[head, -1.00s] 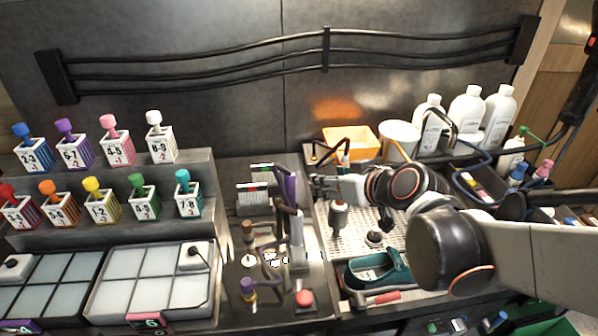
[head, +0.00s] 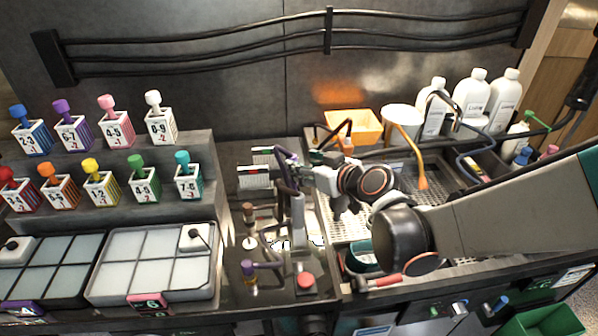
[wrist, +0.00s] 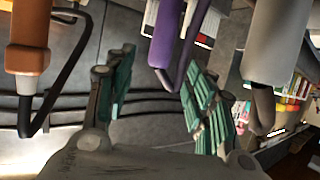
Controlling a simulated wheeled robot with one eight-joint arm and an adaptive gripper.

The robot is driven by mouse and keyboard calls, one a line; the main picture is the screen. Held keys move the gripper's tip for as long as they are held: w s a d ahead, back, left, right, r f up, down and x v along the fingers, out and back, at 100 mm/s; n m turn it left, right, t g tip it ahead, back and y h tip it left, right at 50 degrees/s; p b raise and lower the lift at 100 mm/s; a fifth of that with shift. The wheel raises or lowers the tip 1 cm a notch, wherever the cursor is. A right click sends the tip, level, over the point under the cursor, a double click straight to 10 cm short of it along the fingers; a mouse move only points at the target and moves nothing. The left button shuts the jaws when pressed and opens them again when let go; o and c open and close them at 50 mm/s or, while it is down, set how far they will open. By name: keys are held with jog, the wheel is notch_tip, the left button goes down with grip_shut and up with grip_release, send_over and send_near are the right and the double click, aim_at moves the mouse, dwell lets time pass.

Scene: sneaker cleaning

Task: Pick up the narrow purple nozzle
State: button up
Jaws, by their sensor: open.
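The narrow purple nozzle (wrist: 168,38) hangs in the upper middle of the wrist view, with a bent dark tube at its lower end. In the head view, purple shows beside the fingers (head: 282,160), mostly covered by my gripper. My gripper (wrist: 163,88) is open, its green-padded fingers on either side of the nozzle's line in the wrist view. It also shows in the head view (head: 292,172), next to the tool stand. The nozzle is not gripped; its depth relative to the fingers is unclear.
In the wrist view, an orange nozzle (wrist: 28,40) hangs at left and a grey one (wrist: 275,45) at right, both close by. In the head view, a grey upright post (head: 298,220) and a red button (head: 305,280) stand below my gripper. White bottles (head: 470,95) stand at right.

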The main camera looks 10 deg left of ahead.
jog(key=x, duration=0.2)
jog(key=f+b+x, duration=0.1)
jog(key=x, duration=0.2)
jog(key=b+x, duration=0.1)
jog(key=x, duration=0.2)
jog(key=shift+s+d+f, duration=0.15)
jog(key=shift+d+f, duration=0.05)
jog(key=shift+f, duration=0.15)
grip_shut()
